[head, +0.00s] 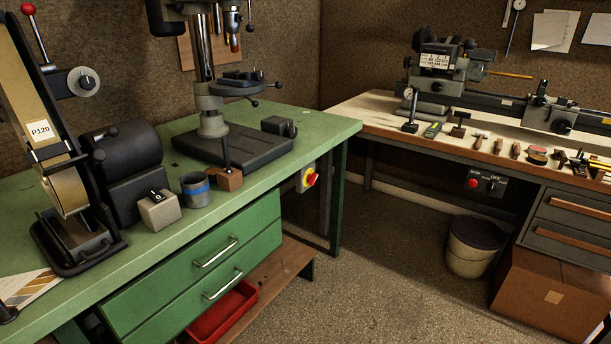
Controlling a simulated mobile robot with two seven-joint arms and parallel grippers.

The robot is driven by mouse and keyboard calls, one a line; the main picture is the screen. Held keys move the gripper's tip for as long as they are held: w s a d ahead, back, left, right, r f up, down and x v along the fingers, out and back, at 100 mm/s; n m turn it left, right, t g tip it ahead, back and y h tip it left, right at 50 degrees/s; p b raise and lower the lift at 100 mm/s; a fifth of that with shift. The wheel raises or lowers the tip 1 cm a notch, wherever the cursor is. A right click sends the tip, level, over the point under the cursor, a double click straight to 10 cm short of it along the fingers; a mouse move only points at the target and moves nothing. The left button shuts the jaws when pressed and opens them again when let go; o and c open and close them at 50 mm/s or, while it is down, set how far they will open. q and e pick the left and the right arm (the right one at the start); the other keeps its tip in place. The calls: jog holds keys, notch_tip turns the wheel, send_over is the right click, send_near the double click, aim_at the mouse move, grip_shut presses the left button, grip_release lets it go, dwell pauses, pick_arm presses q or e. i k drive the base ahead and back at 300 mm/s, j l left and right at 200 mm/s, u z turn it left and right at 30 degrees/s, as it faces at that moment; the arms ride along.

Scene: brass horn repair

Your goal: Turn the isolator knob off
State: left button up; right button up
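A red rotary knob on a yellow plate (312,179) is mounted on a grey box at the right end of the green bench, below its top. It looks like the isolator knob; its exact turn position is too small to read. A dark switch panel (488,184) under the right bench carries a red button (473,183) and a small switch, with the word OFF above. Neither of my grippers is in view.
A bin (472,248) and cardboard box (548,297) stand right. The floor (375,275) between is clear.

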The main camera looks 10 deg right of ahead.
aim_at(311, 178)
jog(key=i+l, duration=0.1)
jog(key=l, duration=0.4)
jog(key=i+l, duration=0.1)
jog(key=l, duration=0.35)
jog(key=i+l, duration=0.15)
jog(key=l, duration=0.35)
jog(key=k+z, duration=0.05)
